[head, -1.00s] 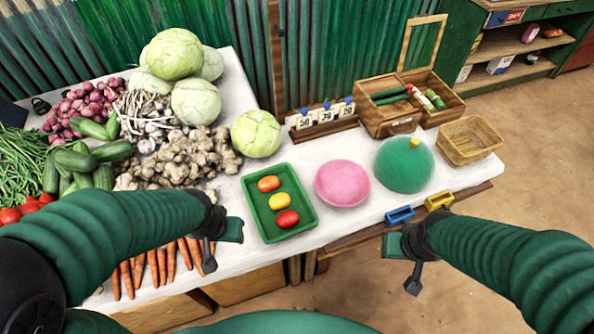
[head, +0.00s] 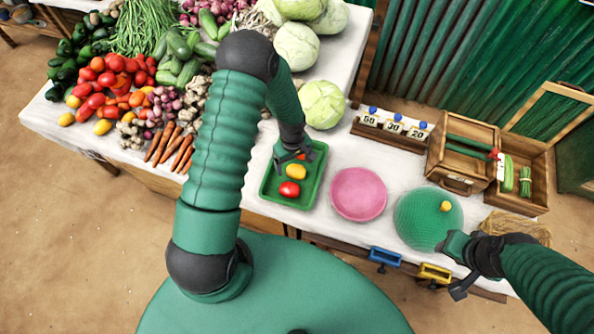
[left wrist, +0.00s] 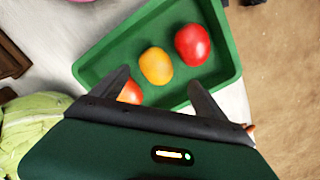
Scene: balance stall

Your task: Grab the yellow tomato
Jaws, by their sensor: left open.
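The yellow tomato (head: 296,171) lies in the green tray (head: 308,193) on the table, with a red tomato (head: 289,189) in front of it. An orange-red tomato at the tray's back is mostly hidden by my left gripper (head: 292,157) in the head view. In the left wrist view, the yellow tomato (left wrist: 156,65) shows between and just beyond the fingertips of my open left gripper (left wrist: 158,76). The orange-red tomato (left wrist: 130,92) is closer in, partly behind one finger, and the red one (left wrist: 192,45) is farther out. My right gripper (head: 457,268) is at the table's front right, apart from the tray.
A pink bowl (head: 358,193) and a green dome (head: 415,220) stand right of the tray. A cabbage (head: 322,104) sits behind it. Carrots (head: 172,148) and other vegetables fill the left. Blue (head: 384,257) and yellow (head: 434,273) holders are on the front edge.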

